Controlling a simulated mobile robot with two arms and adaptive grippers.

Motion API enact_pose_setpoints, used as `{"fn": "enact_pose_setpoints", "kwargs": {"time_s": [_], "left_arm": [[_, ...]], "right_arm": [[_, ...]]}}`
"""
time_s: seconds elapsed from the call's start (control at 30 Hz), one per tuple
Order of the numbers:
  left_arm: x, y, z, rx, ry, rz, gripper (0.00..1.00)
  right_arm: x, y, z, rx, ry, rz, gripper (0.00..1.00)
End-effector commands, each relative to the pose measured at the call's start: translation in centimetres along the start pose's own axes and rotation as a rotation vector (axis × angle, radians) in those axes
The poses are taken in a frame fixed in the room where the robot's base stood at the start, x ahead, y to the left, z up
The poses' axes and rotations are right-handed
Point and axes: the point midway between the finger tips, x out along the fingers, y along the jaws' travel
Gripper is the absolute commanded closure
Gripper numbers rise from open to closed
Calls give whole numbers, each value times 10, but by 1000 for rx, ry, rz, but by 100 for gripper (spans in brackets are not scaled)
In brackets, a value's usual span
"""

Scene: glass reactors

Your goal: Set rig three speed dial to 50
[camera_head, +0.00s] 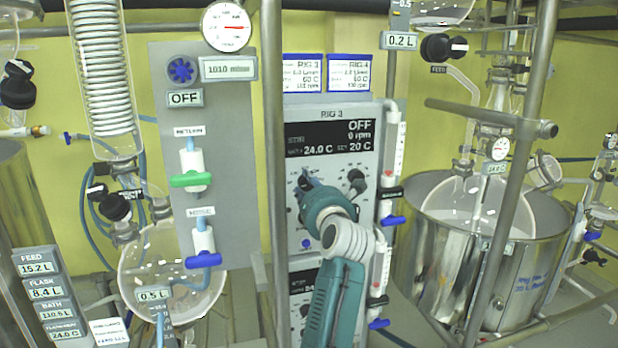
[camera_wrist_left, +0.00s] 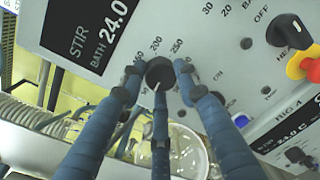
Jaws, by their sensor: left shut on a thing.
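The rig 3 panel (camera_head: 375,142) is a grey box in the middle of the head view. Its black display (camera_head: 335,137) reads OFF, 0 rpm, bath 24.0 C and set 20 C. My left gripper (camera_head: 309,187) reaches its left dial from below and hides most of it. In the left wrist view the fingers of my left gripper (camera_wrist_left: 158,75) close around a black round dial (camera_wrist_left: 160,70). Marks such as 200 and 250 show beside it. A short white line shows on the dial; its exact reading is unclear. My right gripper is out of view.
A second black knob, the bath knob (camera_wrist_left: 288,30), and a red and yellow button (camera_wrist_left: 304,64) are near the dial. A metal post (camera_head: 273,120) stands just left of the panel. A steel vessel (camera_head: 465,265) stands farther right.

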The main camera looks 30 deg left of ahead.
Motion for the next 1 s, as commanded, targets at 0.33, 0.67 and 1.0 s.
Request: {"fn": "enact_pose_setpoints", "kwargs": {"time_s": [0.33,0.67,1.0], "left_arm": [[0,0,2,131,4,1,95],[0,0,1,150,4,2,95],[0,0,1,148,5,2,50]], "right_arm": [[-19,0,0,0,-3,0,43],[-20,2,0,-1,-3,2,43],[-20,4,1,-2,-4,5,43]]}}
